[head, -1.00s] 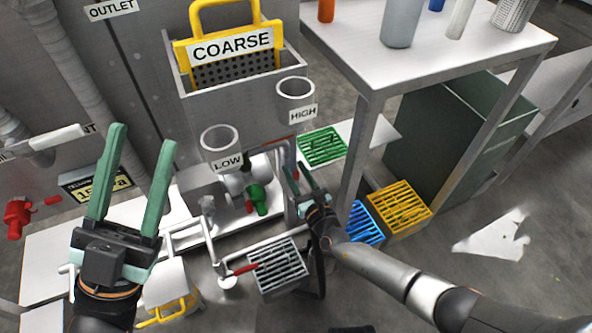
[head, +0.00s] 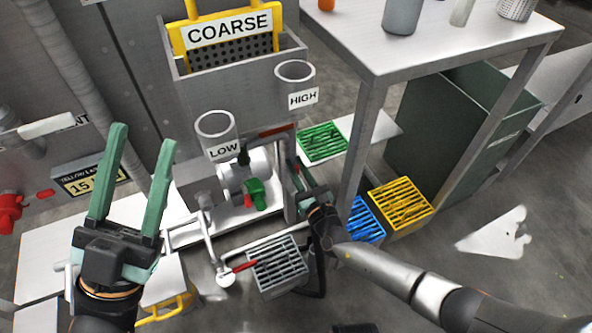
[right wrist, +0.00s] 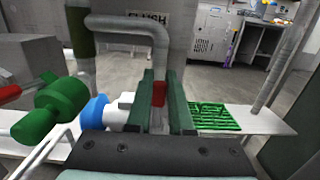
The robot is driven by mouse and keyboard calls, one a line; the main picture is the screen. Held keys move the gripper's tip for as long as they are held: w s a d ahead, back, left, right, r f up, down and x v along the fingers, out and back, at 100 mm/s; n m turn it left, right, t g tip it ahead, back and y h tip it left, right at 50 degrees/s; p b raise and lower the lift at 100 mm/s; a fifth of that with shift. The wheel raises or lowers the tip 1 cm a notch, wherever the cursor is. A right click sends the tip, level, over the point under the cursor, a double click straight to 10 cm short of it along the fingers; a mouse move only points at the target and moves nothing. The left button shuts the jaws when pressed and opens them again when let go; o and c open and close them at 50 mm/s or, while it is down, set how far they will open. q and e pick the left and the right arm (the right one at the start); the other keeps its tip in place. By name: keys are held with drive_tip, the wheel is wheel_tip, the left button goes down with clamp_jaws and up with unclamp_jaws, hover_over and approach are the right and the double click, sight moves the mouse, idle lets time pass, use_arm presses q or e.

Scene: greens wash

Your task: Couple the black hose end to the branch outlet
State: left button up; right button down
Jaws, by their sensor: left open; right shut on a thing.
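My right gripper (head: 309,188) is beside the stand right of the green fitting (head: 256,193). In the right wrist view its fingers (right wrist: 160,88) are closed around a small red piece (right wrist: 159,94); whether this is a lever or part of a coupling I cannot tell. Left of the fingers are a white and blue connector (right wrist: 95,112) and a large green fitting (right wrist: 52,108). A black hose (head: 321,272) curves down below the right gripper; its end is hidden. My left gripper (head: 143,138) is open and empty, raised at the left. I cannot tell which fitting is the branch outlet.
Blue (head: 364,222) and yellow (head: 400,202) crates stand right. The floor at far right is mostly open.

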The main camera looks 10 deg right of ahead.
drive_tip(key=b, duration=0.2)
drive_tip(key=t+b, duration=0.1)
drive_tip(key=b, duration=0.1)
drive_tip(key=shift+s+d+f+t+y, duration=0.15)
drive_tip(key=shift+s+f+t+y, duration=0.15)
drive_tip(key=shift+s, duration=0.05)
drive_tip(key=shift+s+r+b, duration=0.1)
drive_tip(key=shift+r+b, duration=0.15)
drive_tip(key=shift+b, duration=0.4)
use_arm(q)
wheel_tip(320, 180, down, 7)
drive_tip(key=d, duration=0.1)
drive_tip(key=shift+w+f+m+g, duration=0.2)
drive_tip(key=shift+m+g, duration=0.1)
drive_tip(key=shift+g, duration=0.1)
drive_tip(key=shift+d+r, duration=0.1)
use_arm(e)
drive_tip(key=c, duration=0.8)
unclamp_jaws()
use_arm(q)
drive_tip(key=shift+r, duration=0.1)
